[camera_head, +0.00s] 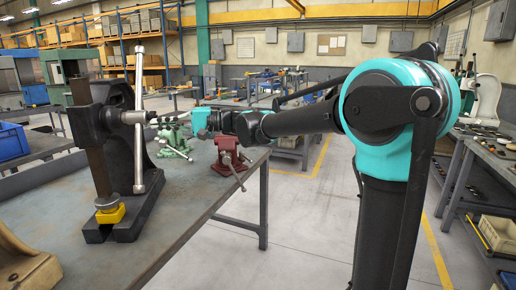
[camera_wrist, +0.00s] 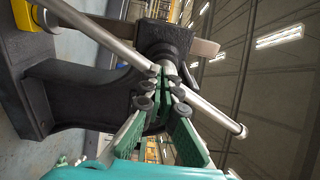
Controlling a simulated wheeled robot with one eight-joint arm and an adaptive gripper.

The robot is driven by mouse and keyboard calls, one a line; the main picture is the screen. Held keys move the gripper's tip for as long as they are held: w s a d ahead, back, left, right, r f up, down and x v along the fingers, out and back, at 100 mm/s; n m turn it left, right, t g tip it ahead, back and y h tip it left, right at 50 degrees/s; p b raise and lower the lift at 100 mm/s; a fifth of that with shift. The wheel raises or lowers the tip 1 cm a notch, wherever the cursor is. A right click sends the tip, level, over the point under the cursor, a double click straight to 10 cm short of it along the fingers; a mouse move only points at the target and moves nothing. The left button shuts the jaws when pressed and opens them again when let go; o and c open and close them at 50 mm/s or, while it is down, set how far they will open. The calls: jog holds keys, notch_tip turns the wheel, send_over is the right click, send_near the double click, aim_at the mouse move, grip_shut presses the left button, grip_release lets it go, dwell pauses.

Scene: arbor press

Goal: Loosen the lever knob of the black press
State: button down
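The black press (camera_head: 128,160) stands on the grey workbench at the left. Its silver lever (camera_head: 139,130) is upright in the head view and passes through the hub at the side of the press. In the wrist view the lever (camera_wrist: 100,35) runs diagonally across the picture. My gripper (camera_head: 154,120) points left at the hub. In the wrist view my gripper's green fingers (camera_wrist: 163,76) converge close together at the hub, by the lever. The knob is hidden or too small to make out between the fingertips, so their grip on it is unclear.
A green vise (camera_head: 175,141) and a red vise (camera_head: 229,158) stand on the workbench (camera_head: 190,200) behind and below my arm. A yellow block (camera_head: 111,213) sits at the press base. A blue bin (camera_head: 13,141) is at the far left. Open floor lies right of the bench.

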dwell(0.3)
jog(key=d, duration=0.6)
jog(key=shift+f, duration=0.15)
dwell(0.5)
jog(key=a+r, duration=0.3)
jog(key=a, duration=0.3)
dwell(0.5)
jog(key=shift+w, duration=0.1)
dwell(0.6)
